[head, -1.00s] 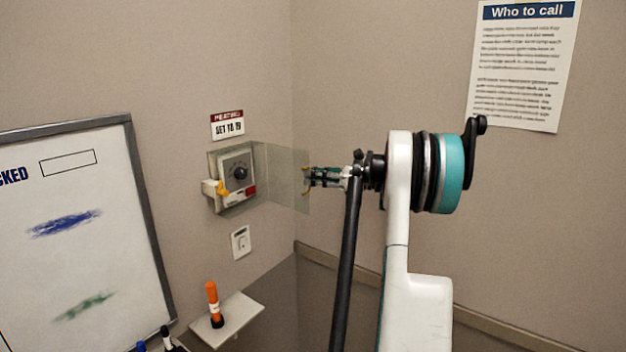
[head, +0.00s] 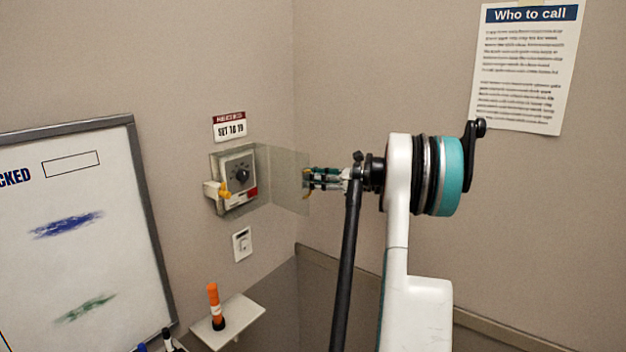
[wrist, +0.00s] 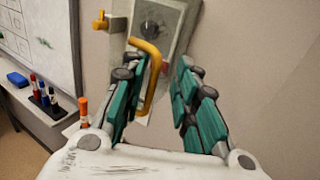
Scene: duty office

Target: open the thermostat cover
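The thermostat (head: 238,175) is a pale box with a dark dial on the left wall. Its clear cover (head: 285,180) stands swung out from the box's right side, away from the dial. The cover's yellow bar handle (wrist: 152,75) shows in the wrist view between my fingers, closer to the left finger. My gripper (head: 310,179) is at the cover's free outer edge; in the wrist view its teal fingers (wrist: 164,62) stand apart with a gap on the handle's right. A yellow latch (head: 225,191) sits at the box's lower left. The clear panel is hard to make out in the wrist view.
A small shelf (head: 240,312) with an orange marker (head: 214,300) juts out below the thermostat. A light switch (head: 242,244) is between them. A whiteboard (head: 85,240) hangs at left. The right wall has a notice (head: 528,70).

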